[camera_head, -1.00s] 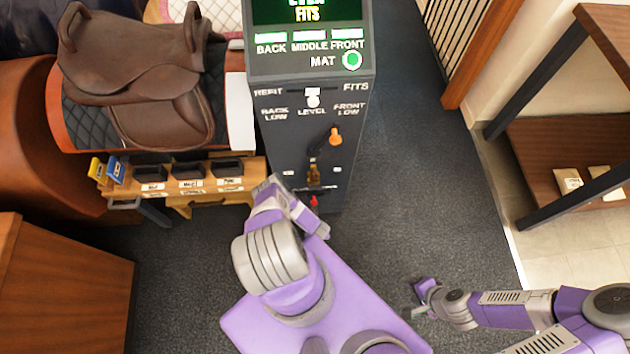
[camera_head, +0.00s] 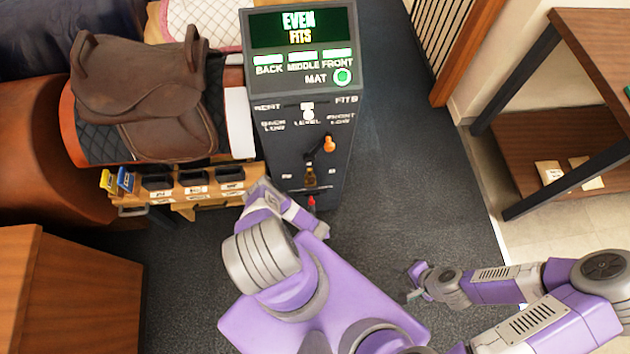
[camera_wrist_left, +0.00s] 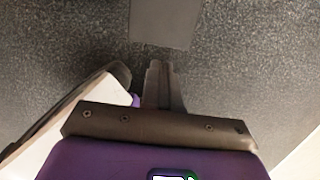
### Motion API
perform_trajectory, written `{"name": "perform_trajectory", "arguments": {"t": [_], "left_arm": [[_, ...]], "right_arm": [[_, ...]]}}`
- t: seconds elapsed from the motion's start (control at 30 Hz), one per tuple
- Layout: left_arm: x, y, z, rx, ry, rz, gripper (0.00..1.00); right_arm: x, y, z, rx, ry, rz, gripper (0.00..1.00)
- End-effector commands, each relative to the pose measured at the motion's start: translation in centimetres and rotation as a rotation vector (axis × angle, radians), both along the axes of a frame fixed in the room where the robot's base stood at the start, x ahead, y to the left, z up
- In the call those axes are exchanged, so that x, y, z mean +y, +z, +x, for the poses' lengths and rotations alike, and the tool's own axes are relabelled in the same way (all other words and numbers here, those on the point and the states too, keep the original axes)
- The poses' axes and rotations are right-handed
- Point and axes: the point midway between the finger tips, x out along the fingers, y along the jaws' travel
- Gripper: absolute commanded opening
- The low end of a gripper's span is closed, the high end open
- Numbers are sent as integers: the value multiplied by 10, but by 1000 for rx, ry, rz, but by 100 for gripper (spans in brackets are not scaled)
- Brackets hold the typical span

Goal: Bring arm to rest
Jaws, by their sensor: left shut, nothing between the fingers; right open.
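My right gripper (camera_head: 412,283) is open and empty above the grey floor at the lower right of the head view. Its arm reaches in from the right edge. My left arm (camera_head: 262,255) is folded in front of the dark console. Its gripper's fingertips cannot be made out in the head view. In the left wrist view the left gripper (camera_wrist_left: 163,85) is shut with nothing between its fingers, with grey floor behind it.
The console (camera_head: 305,180) stands close beyond my left arm; its screen reads "EVEN FITS". A brown saddle (camera_head: 150,95) sits on a padded stand at left. A wooden cabinet (camera_head: 80,295) is at lower left and a shelf table (camera_head: 560,150) at right. Floor between console and shelf is clear.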

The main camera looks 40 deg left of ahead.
Motion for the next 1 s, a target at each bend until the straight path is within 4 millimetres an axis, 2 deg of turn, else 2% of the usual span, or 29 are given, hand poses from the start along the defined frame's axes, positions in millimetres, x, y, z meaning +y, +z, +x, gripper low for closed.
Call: {"name": "perform_trajectory", "arguments": {"t": [0.83,0.93,1.0], "left_arm": [[0,1,2,-2,-14,0,0],[-2,11,14,-14,-129,0,0],[-6,26,30,-31,-302,2,0]], "right_arm": [[0,0,0,0,0,0,56],[0,0,0,0,0,0,56],[0,0,0,0,0,0,56]]}}
